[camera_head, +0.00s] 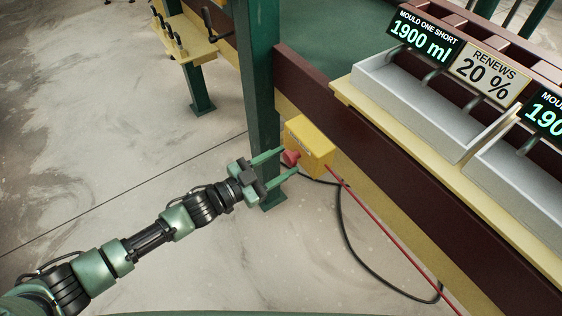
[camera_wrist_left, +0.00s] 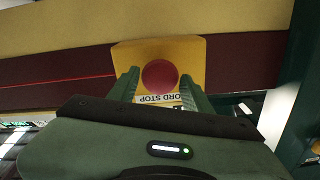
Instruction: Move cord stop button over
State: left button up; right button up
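A yellow box (camera_head: 311,141) with a red push button (camera_head: 291,158) is fixed to the machine's side, by a green post. The button faces my left gripper (camera_head: 280,164). The gripper is open, with its two green fingers on either side of the button. In the left wrist view the red button (camera_wrist_left: 160,76) shows between the fingertips (camera_wrist_left: 157,85), with "CORD STOP" lettering on the yellow box (camera_wrist_left: 190,55) below it. No contact with the button is visible. My right gripper is in neither view.
A green post (camera_head: 257,100) stands just behind the gripper. A red cord (camera_head: 385,235) runs from the box along the machine, and a black cable (camera_head: 350,232) hangs to the floor. Grey trays (camera_head: 430,118) with display signs (camera_head: 422,37) stand at right. The floor at left is open.

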pick_arm(q)
grip_shut()
jog(key=shift+s+a+p, duration=0.35)
jog(key=shift+s+a, duration=0.05)
jog(key=shift+a, duration=0.15)
jog(key=shift+d, duration=0.1)
jog(key=o, duration=0.6)
grip_release()
jog(key=shift+c, duration=0.2)
jog(key=shift+s+a, duration=0.1)
jog(key=shift+a, duration=0.1)
jog(key=b+v, duration=0.1)
jog(key=v, duration=0.6)
jog(key=shift+s+a, duration=0.25)
jog(key=shift+a, duration=0.05)
